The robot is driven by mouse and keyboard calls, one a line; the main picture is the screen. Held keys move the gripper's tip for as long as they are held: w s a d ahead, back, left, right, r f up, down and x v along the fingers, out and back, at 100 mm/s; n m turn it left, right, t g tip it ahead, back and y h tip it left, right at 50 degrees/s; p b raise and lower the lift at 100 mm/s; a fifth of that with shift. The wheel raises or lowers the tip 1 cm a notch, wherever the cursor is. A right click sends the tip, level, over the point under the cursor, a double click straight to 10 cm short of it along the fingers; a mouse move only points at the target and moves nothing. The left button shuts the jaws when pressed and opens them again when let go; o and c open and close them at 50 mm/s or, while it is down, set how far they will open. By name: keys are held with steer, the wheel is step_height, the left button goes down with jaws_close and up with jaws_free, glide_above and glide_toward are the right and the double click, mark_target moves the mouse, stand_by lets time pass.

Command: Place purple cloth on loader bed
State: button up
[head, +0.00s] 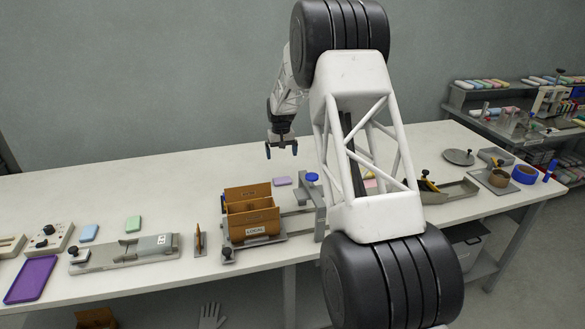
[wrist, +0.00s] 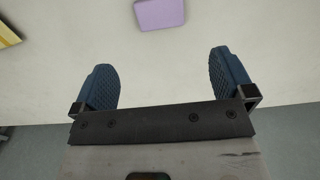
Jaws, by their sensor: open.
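The purple cloth (head: 282,181) is a small, flat lavender block lying on the white table behind the brown box. In the wrist view the cloth (wrist: 159,14) is at the top edge, partly cut off, ahead of the fingers. My gripper (head: 281,151) is open and empty above the table, pointing down, with the cloth below it. The wrist view shows its two blue fingers (wrist: 162,64) wide apart with nothing between them. A long grey bed with a raised block (head: 125,252) stands at the front left; I cannot tell for certain whether it is the loader bed.
A brown box (head: 252,213) labelled LOCAL stands on a grey fixture in front of the cloth. A blue cloth (head: 88,233) and a green cloth (head: 133,223) lie behind the grey bed. A purple tray (head: 31,279) is far left. The back left table is clear.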

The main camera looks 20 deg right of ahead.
steer(key=s+a+r, duration=0.1)
steer(key=s+r, duration=0.6)
steer(key=s, duration=0.4)
steer(key=s+a+r+t, duration=0.1)
steer(key=s+r, duration=0.6)
steer(key=s, duration=0.3)
steer(key=s+a+r, duration=0.2)
steer(key=s+r, duration=0.5)
steer(key=s, duration=0.4)
steer(key=s+a+f+t, duration=0.1)
steer(key=s+f, duration=0.1)
steer(key=s, duration=3.4)
steer(key=shift+s+a+t, duration=0.2)
steer(key=shift+a+t, duration=0.1)
steer(key=c, duration=0.4)
steer(key=shift+o, duration=0.2)
steer(key=shift+w, duration=0.15)
